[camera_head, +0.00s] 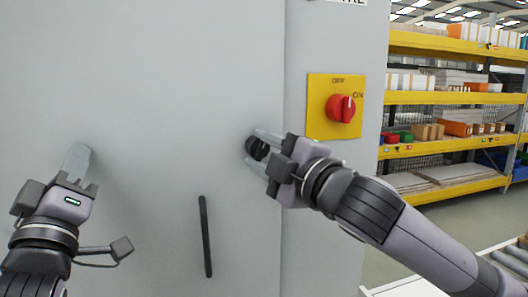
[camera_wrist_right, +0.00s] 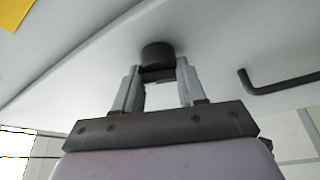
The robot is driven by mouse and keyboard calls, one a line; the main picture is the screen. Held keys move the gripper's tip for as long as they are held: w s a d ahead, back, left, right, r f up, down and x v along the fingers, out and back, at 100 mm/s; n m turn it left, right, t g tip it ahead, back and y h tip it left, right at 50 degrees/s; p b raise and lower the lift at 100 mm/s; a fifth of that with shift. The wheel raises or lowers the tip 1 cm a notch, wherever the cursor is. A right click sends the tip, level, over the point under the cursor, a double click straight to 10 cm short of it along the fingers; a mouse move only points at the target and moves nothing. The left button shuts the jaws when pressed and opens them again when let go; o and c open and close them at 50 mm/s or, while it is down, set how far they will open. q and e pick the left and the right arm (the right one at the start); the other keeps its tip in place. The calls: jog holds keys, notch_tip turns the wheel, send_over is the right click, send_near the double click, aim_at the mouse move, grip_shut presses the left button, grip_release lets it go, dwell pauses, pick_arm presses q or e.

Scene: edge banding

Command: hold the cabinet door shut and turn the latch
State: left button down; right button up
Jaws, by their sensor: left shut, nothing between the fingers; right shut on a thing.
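The grey cabinet door (camera_head: 150,60) fills the left and middle of the head view and looks flush with the frame beside it. The latch (camera_head: 256,148) is a black round knob near the door's right edge; it also shows in the right wrist view (camera_wrist_right: 157,54). My right gripper (camera_head: 259,151) is shut on the latch, one finger on each side of it. My left gripper (camera_head: 77,158) is shut and empty, its fingertips at the door's left part; whether they press on it is hard to tell. A black bar handle (camera_head: 206,236) stands below the latch.
A yellow plate (camera_head: 318,122) with a red rotary switch (camera_head: 341,108) is on the frame right of the latch, close above my right arm. Shelves (camera_head: 450,98) with boxes stand far right. A roller conveyor (camera_head: 512,262) is at lower right.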

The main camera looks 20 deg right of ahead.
pick_arm(q)
jog(key=shift+w+a+f, duration=0.15)
jog(key=shift+w+f, duration=0.05)
jog(key=shift+f, duration=0.1)
pick_arm(e)
jog(key=shift+d+r+n+g, duration=0.15)
jog(key=shift+n+g, duration=0.15)
jog(key=shift+n, duration=0.6)
jog(key=shift+d+r+n+g, duration=0.15)
jog(key=shift+n+g, duration=0.15)
jog(key=shift+n, duration=0.6)
jog(key=shift+w, duration=0.1)
jog(key=o, duration=1.1)
jog(key=shift+c, duration=0.2)
pick_arm(q)
jog(key=shift+r, duration=0.1)
pick_arm(e)
jog(key=shift+s+a+f, duration=0.1)
jog(key=shift+s, duration=0.1)
jog(key=v, duration=0.7)
jog(key=shift+s+r, duration=0.25)
jog(key=shift+s, duration=0.1)
pick_arm(q)
jog(key=shift+s, duration=0.1)
